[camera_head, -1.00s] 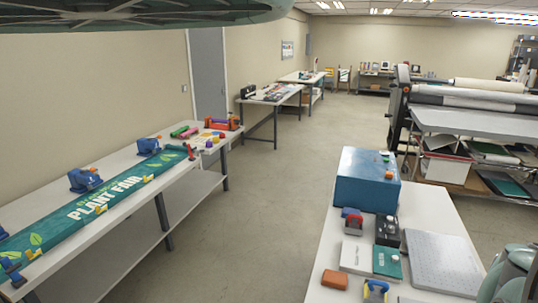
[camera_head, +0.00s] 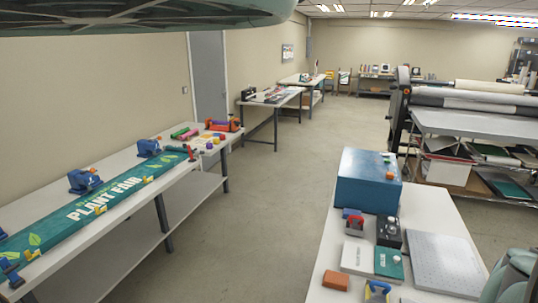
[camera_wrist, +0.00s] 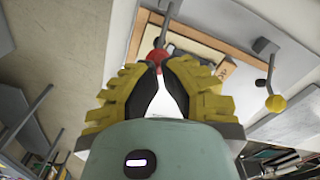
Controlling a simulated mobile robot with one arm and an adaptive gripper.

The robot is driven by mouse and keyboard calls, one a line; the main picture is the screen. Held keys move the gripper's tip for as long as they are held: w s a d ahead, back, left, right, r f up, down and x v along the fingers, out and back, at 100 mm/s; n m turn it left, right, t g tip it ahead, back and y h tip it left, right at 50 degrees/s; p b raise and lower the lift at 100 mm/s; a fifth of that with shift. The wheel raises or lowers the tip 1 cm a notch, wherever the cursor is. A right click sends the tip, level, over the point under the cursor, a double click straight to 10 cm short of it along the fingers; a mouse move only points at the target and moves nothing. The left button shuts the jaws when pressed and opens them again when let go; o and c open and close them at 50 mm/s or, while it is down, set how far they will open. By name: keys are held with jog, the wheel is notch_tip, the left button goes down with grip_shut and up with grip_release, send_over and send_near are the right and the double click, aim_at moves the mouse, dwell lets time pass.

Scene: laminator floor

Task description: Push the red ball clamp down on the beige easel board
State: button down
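In the wrist view, my gripper (camera_wrist: 159,68) has yellow ridged fingers whose dark tips come together at the top, with a pale gap lower down between them. The red ball (camera_wrist: 157,57) of a clamp shows right at the fingertips, partly hidden by them. I cannot tell whether they touch. A grey clamp arm (camera_wrist: 165,25) runs up from the red ball. The board behind has a beige-brown edge (camera_wrist: 208,34) and a pale face. A second clamp with a yellow ball (camera_wrist: 276,103) hangs to the right. The head view does not show the gripper or these clamps.
In the head view, a worktable (camera_head: 335,262) at front right carries a blue box (camera_head: 368,180) and small items. A long table with a green banner (camera_head: 100,208) stands at left. A laminator (camera_head: 465,95) stands at back right. The floor between is open.

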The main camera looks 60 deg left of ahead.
jog(key=shift+f+b, duration=0.55)
jog(key=shift+f, duration=0.15)
jog(key=shift+f, duration=0.1)
jog(key=shift+w+d+f+b, duration=0.2)
jog(key=shift+d+f+b, duration=0.15)
jog(key=shift+f+b, duration=0.4)
jog(key=shift+w+d+f+b, duration=0.3)
jog(key=shift+f+b, duration=0.2)
jog(key=shift+b, duration=0.3)
jog(key=shift+w+d+f+b, duration=0.15)
jog(key=shift+d+f+b, duration=0.25)
jog(key=shift+f+b, duration=0.35)
jog(key=shift+s+a+r, duration=0.15)
jog(key=shift+s+a, duration=0.05)
jog(key=shift+w+r, duration=0.1)
jog(key=shift+w, duration=0.1)
jog(key=shift+d+r+p, duration=0.1)
jog(key=shift+r+p, duration=0.15)
jog(key=shift+p, duration=0.1)
notch_tip(320, 180, up, 8)
jog(key=p, duration=0.6)
jog(key=shift+f, duration=0.2)
jog(key=shift+d, duration=0.1)
